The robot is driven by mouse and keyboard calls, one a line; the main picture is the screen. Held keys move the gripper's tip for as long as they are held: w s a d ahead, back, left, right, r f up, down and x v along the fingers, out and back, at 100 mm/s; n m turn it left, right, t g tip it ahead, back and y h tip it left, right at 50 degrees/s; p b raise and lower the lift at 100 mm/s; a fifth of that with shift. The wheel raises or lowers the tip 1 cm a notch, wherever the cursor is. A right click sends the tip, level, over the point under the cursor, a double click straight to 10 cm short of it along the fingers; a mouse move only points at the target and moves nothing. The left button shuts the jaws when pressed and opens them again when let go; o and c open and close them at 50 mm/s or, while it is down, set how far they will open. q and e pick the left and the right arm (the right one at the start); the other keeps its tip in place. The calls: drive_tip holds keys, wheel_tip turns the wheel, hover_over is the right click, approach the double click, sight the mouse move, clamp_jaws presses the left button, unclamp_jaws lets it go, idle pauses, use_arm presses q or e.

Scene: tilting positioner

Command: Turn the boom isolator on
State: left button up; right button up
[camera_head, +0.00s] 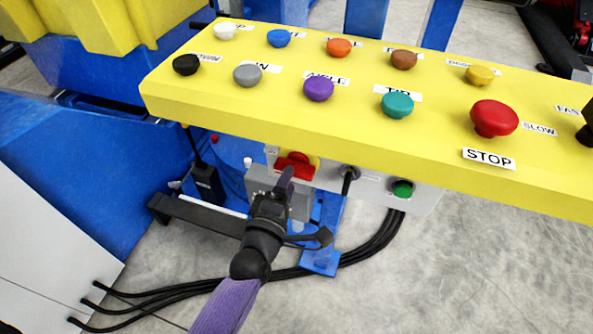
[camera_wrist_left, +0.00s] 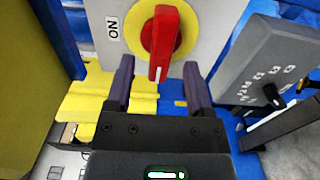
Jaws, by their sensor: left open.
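The boom isolator is a red rotary handle (camera_head: 295,162) on a yellow disc, on a grey box under the front edge of the yellow console. In the left wrist view the red handle (camera_wrist_left: 163,42) stands upright in the picture. A sideways ON label (camera_wrist_left: 113,29) lies to its left. My left gripper (camera_head: 287,180) is at the handle in the head view. In the left wrist view the open left gripper (camera_wrist_left: 160,78) has one finger on each side of the handle's lower end, with gaps visible. Contact is not visible. My right gripper is out of view.
The yellow console (camera_head: 300,125) overhangs the isolator, with several coloured knobs and a red STOP button (camera_head: 494,118). A green button (camera_head: 402,188) sits right of the isolator. A grey box with a black selector (camera_wrist_left: 272,95) is close on the right. Black cables (camera_head: 375,238) run below.

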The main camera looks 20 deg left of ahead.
use_arm(q)
drive_tip(key=w+b, duration=0.1)
drive_tip(key=w, duration=0.3)
drive_tip(key=shift+w+d, duration=0.1)
drive_tip(key=shift+c, duration=0.3)
clamp_jaws()
